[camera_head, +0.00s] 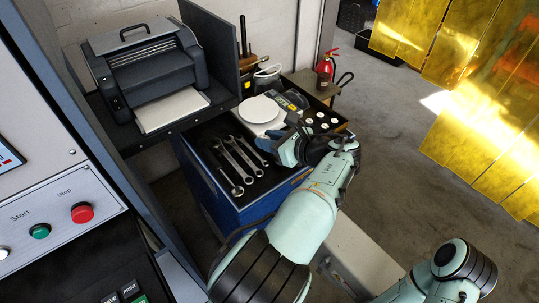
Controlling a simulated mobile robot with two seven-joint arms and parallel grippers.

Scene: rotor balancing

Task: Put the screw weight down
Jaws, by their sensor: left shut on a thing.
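My left gripper (275,146) reaches over the blue tool cart (240,205), pointing left, close to the white round pan (258,109) of a scale. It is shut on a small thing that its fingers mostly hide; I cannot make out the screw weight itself. A dark tray (338,126) with several small pale round pieces stands just behind the wrist. Part of my right arm shows at the bottom right, but its gripper is out of view.
Several wrenches (238,160) lie on the cart top left of the gripper. A printer (145,62) stands on a shelf at the upper left. A control panel with a red stop button (82,212) is at the left. A fire extinguisher (325,69) stands behind the cart. Open floor lies right.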

